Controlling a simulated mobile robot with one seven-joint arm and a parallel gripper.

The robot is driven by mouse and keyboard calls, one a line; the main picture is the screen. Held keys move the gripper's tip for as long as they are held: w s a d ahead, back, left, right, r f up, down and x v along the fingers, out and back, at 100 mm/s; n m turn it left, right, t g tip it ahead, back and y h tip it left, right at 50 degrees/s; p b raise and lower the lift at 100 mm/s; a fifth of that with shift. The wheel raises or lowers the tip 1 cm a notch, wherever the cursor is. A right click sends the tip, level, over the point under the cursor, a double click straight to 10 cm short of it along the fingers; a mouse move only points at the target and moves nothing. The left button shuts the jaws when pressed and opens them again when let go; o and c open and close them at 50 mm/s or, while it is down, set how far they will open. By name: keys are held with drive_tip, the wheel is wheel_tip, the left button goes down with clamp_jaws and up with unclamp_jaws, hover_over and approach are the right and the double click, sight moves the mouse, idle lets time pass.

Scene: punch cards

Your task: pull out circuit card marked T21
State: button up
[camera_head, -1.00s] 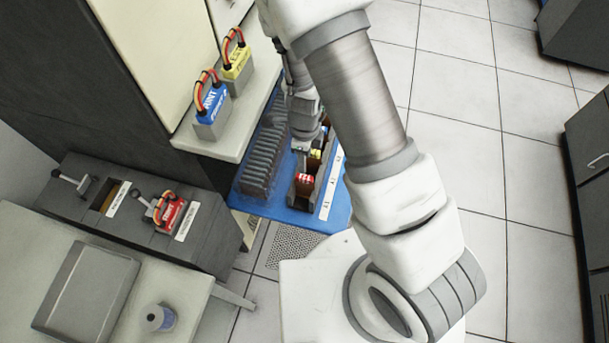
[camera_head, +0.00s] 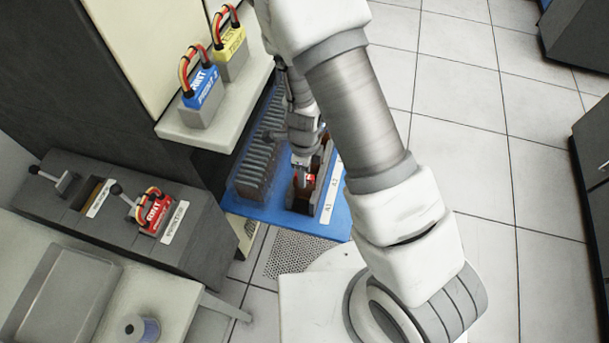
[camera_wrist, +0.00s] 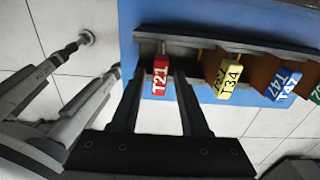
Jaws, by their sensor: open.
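The red card marked T21 (camera_wrist: 161,82) stands at the left end of a dark card rack (camera_wrist: 225,40) in the wrist view. My gripper (camera_wrist: 160,72) is open, with one finger on each side of the red label. Whether the fingers touch it I cannot tell. In the head view my gripper (camera_head: 302,162) is low over the rack (camera_head: 325,185), and only a bit of the red card (camera_head: 310,179) shows beside it. The yellow card T34 (camera_wrist: 229,80), the blue card T47 (camera_wrist: 283,83) and part of a green card stand to the right.
The rack sits on a blue shelf (camera_head: 268,211) beside a row of grey slots (camera_head: 258,160). A ledge (camera_head: 215,130) with blue and yellow plug boxes is close on the left. A red plug box (camera_head: 152,212) sits on a grey panel.

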clamp_jaws()
drive_tip(key=shift+r, duration=0.1)
wheel_tip(320, 180, up, 9)
drive_tip(key=p, duration=0.9)
idle(1.2)
idle(0.3)
